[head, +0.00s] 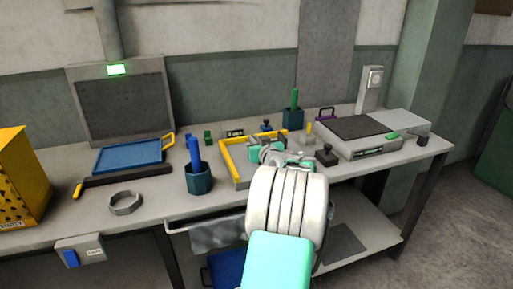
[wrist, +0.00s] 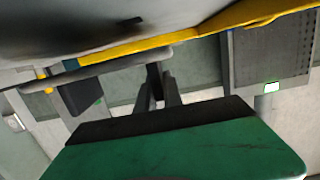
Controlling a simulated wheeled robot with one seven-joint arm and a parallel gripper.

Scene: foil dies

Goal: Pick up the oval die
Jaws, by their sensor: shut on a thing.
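My gripper (head: 262,149) is at the yellow-edged tray (head: 231,163) in the middle of the bench. In the wrist view, its two dark fingers (wrist: 158,92) are close together and shut on a small dark die (wrist: 153,69). Its face is hidden, so its oval shape cannot be made out. In the head view my arm and gripper cover the held piece. A black-knobbed die (head: 326,155) stands on the bench right of the gripper, and another dark-knobbed one (head: 266,125) stands behind it. I cannot tell their face shapes.
A teal cup (head: 198,180) with blue handles stands left of the tray. A dark box (head: 292,118) with a green handle stands behind. A grey machine (head: 358,136) is at right. A hexagonal ring (head: 125,203) and blue tray (head: 128,156) lie left.

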